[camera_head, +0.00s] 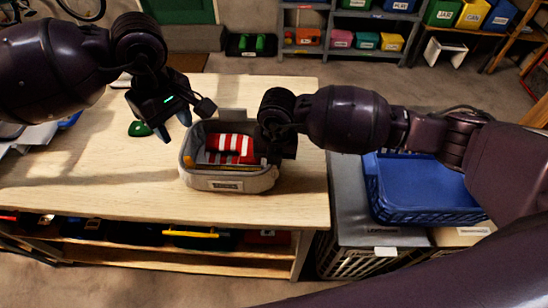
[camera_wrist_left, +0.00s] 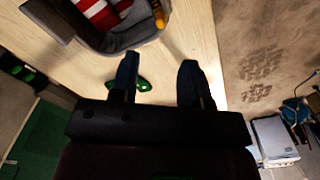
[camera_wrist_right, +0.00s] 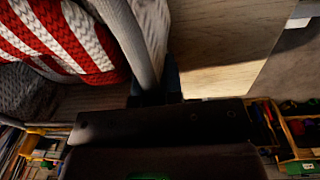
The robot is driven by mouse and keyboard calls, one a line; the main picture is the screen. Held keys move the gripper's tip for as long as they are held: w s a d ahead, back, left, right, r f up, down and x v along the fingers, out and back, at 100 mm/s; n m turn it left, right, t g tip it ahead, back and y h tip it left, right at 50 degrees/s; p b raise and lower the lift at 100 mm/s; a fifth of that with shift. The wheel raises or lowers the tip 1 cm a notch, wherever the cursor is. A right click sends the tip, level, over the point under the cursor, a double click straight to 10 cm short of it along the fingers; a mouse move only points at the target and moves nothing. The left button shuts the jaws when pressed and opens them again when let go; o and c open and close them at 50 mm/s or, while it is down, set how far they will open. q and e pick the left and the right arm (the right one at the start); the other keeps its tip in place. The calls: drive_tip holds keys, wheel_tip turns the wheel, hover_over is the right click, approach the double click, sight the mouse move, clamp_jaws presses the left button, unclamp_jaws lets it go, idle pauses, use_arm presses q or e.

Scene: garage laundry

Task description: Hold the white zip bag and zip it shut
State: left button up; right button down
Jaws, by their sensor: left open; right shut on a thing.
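The white zip bag (camera_head: 232,180) stands upright on the wooden table with its top open. It looks light grey, with a label on its front. Red-and-white striped cloth (camera_head: 228,146) and a yellow item (camera_head: 222,167) show inside it; the cloth also shows in the right wrist view (camera_wrist_right: 70,35). My right gripper (camera_head: 272,158) is shut on the bag's right rim, seen close in the right wrist view (camera_wrist_right: 155,92). My left gripper (camera_head: 174,128) is open and empty, above the table to the left of the bag, with fingers apart in the left wrist view (camera_wrist_left: 160,85).
A green object (camera_head: 139,129) lies on the table (camera_head: 90,185) left of the bag. A blue crate (camera_head: 420,205) stands right of the table. Shelves with coloured bins (camera_head: 365,40) are at the back. The table's front left is clear.

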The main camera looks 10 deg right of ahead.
sight(187, 157)
use_arm(q)
drive_tip(key=shift+c, duration=0.4)
drive_tip(key=shift+w+f+n+g+h, duration=0.1)
drive_tip(key=shift+f+n+g+h, duration=0.3)
drive_tip(key=shift+f+g+h, duration=0.3)
drive_tip(key=w+a+f+n+g+h, duration=0.1)
drive_tip(key=a+f+n+h, duration=0.15)
drive_tip(key=a+h, duration=0.3)
drive_tip(key=w+a+f+n+g+h, duration=0.1)
drive_tip(key=w+a+f+n+h, duration=0.1)
drive_tip(key=a+n+h, duration=0.3)
drive_tip(key=shift+m+h, duration=0.55)
drive_tip(key=shift+h, duration=0.1)
drive_tip(key=x, duration=1.2)
drive_tip(key=shift+s+a+f, duration=0.1)
drive_tip(key=shift+s, duration=0.1)
clamp_jaws()
